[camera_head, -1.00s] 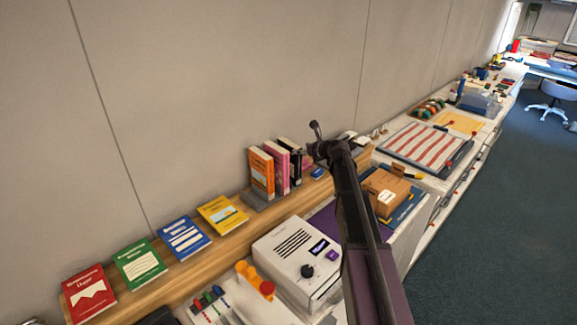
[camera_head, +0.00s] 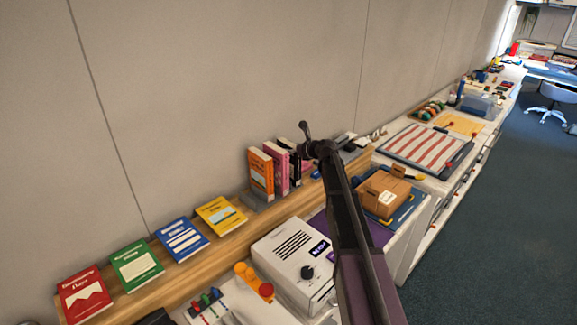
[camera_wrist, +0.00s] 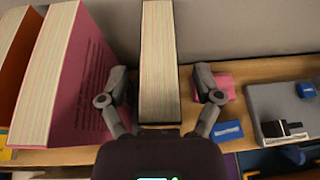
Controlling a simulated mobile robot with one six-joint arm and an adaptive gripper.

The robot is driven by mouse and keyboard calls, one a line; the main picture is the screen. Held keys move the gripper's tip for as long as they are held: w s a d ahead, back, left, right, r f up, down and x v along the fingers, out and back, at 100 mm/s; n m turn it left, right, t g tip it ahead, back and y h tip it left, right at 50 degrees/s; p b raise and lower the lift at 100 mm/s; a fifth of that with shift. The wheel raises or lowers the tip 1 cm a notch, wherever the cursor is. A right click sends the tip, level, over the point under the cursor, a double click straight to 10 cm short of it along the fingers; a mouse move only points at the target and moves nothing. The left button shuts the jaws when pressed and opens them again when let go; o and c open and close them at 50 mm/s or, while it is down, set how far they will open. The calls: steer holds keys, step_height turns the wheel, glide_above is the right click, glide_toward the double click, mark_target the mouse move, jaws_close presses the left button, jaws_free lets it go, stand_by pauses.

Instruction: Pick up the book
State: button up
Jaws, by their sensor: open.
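A row of upright books stands on the wooden shelf: an orange book (camera_head: 261,174), a pink book (camera_head: 279,168) and a black book (camera_head: 296,165) partly hidden by my arm. In the wrist view, my gripper (camera_wrist: 162,84) is open, with one finger on each side of the dark-covered book (camera_wrist: 159,55), whose page edge faces the camera. The pink book (camera_wrist: 75,85) stands to the left, close to the left finger. The orange book (camera_wrist: 15,60) is at the far left. I cannot tell whether the fingers touch the dark book.
Red (camera_head: 84,296), green (camera_head: 136,265), blue (camera_head: 181,240) and yellow (camera_head: 221,215) books lie along the shelf. A white device (camera_head: 296,262) and a cardboard box (camera_head: 383,194) are in front. In the wrist view, a blue card (camera_wrist: 227,131) and a grey tray (camera_wrist: 275,105) lie right of the gripper.

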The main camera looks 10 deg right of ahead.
steer(key=shift+w+a+f, duration=0.15)
steer(key=shift+w+a, duration=0.1)
steer(key=shift+w, duration=0.1)
stand_by(0.3)
jaws_close()
